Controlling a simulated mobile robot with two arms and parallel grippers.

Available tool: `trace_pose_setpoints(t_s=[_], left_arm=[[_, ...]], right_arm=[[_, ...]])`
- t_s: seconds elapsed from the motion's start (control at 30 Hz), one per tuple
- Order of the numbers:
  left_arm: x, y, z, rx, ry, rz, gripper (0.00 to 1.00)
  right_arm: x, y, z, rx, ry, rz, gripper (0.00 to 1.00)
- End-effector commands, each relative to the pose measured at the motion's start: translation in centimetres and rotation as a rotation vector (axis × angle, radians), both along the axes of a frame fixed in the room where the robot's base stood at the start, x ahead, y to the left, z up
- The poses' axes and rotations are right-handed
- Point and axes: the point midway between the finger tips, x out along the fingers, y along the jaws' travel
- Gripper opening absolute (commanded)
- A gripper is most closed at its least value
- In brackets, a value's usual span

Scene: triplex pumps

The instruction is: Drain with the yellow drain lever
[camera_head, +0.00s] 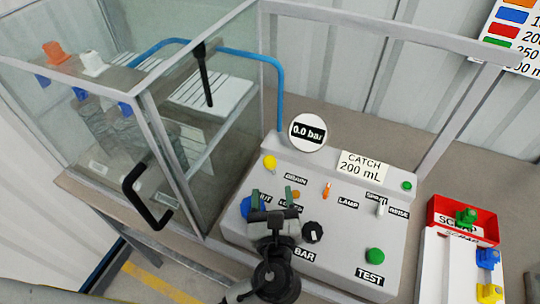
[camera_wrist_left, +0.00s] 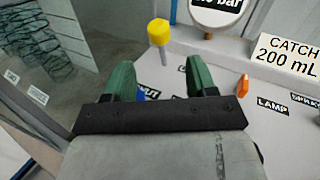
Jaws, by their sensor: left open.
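The yellow drain lever (camera_head: 269,161) stands at the back left of the grey control panel, by the DRAIN label (camera_head: 296,180). In the left wrist view its yellow cap (camera_wrist_left: 158,31) tops a short pale stem, beyond and between my fingers. My left gripper (camera_head: 272,196) is open and empty, with green fingers spread over the left part of the panel, in front of the lever and apart from it. It also shows in the wrist view (camera_wrist_left: 164,80). The round gauge (camera_head: 307,132) reads 0.0 bar. My right gripper is not in view.
A blue knob (camera_head: 246,206) is partly hidden by my left gripper. A black knob (camera_head: 312,232), orange lamp switch (camera_head: 326,190), spray lever (camera_head: 381,206) and green TEST button (camera_head: 374,256) share the panel. A glass cabinet (camera_head: 180,150) stands left; a red scrap bin (camera_head: 445,226) right.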

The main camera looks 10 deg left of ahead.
Motion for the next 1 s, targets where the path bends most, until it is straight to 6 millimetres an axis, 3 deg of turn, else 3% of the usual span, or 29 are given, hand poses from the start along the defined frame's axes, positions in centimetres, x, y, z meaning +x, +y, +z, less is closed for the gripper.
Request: trace_pose_setpoints(t_s=[0.2, 0.5, 0.87, 1.0], left_arm=[[4.3, 0.7, 0.4, 0.003, -0.004, 0.001, 0.57], [8.4, 1.2, 0.2, 0.000, 0.000, 0.000, 0.57], [8.9, 1.3, 0.0, -0.001, 0.001, 0.000, 0.57], [8.9, 1.3, 0.0, -0.001, 0.001, 0.000, 0.39]], right_arm=[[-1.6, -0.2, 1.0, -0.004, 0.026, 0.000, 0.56], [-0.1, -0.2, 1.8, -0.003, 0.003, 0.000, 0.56], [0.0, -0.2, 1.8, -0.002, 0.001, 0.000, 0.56], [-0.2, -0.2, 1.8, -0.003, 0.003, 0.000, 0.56]])
